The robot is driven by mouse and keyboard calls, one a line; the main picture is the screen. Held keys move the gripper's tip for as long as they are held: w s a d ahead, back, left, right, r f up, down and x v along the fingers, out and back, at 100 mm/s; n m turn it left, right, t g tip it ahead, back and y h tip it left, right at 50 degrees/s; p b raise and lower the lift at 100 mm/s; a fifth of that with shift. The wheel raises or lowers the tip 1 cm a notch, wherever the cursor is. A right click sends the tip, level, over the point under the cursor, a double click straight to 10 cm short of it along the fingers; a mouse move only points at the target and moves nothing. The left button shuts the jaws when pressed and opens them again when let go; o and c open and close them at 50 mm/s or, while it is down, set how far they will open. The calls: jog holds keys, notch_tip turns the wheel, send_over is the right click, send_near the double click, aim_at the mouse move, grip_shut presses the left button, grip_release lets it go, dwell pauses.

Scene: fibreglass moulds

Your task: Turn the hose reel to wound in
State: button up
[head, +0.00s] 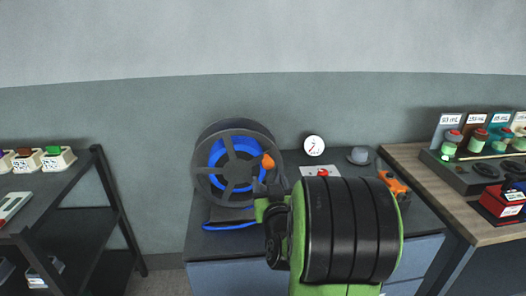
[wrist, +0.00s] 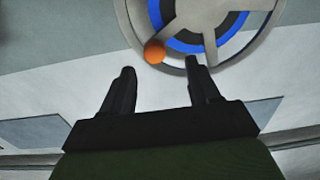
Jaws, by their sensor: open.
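The hose reel (head: 214,178) stands on the grey cabinet, a dark spoked wheel with blue hose wound inside it. Its orange handle knob (head: 268,161) sits on the right side of the wheel rim. In the wrist view the reel (wrist: 205,25) is at the top, and the orange knob (wrist: 154,51) lies just beyond my fingertips, between their lines. My gripper (wrist: 158,66) is open and empty, its two dark fingers pointing toward the reel. In the head view my green and black arm hides most of the gripper. A blue hose end (head: 230,226) lies on the cabinet top below the reel.
A white round gauge (head: 314,146), a panel with a red knob (head: 322,172), a grey dome-shaped object (head: 359,156) and an orange object (head: 393,184) are right of the reel. A dark shelf (head: 60,200) stands left; a wooden bench (head: 420,170) with bottles stands right.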

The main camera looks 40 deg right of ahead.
aim_at(269, 165)
jog(key=shift+m, duration=0.3)
jog(key=p+x, duration=0.5)
jog(key=r+p+x, duration=0.1)
jog(key=p+x, duration=0.1)
jog(key=shift+d, duration=0.55)
jog(key=shift+w+d+f+p, duration=0.2)
jog(key=shift+w+d+p, duration=0.2)
jog(key=shift+p, duration=0.25)
jog(key=shift+w+f, duration=0.15)
grip_shut()
